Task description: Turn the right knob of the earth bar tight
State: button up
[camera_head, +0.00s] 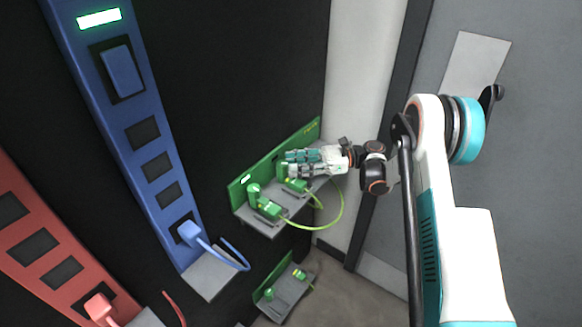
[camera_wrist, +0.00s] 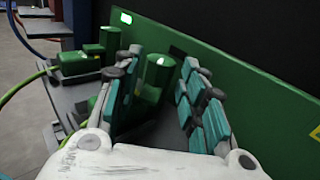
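The green earth bar (camera_head: 240,187) runs along the dark wall in the head view; its green back plate also shows in the wrist view (camera_wrist: 240,100). Its right knob (camera_wrist: 158,72) stands upright between the fingers of my gripper (camera_wrist: 161,58) in the wrist view. Gaps show on both sides, so the fingers look open around it and not pressed on it. In the head view my gripper (camera_head: 289,163) reaches in from the right and partly hides this knob. The left knob (camera_head: 255,194) stands clear of my gripper; it also shows in the wrist view (camera_wrist: 109,38).
Yellow-green cables (camera_head: 340,210) loop off the bar's front. A blue panel (camera_head: 120,100) with a plugged cable and a red panel (camera_head: 40,245) stand left. A lower green unit (camera_head: 285,287) sits below. A grey door (camera_head: 535,150) is at the right.

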jog(key=shift+s+a, duration=0.1)
jog(key=shift+a, duration=0.75)
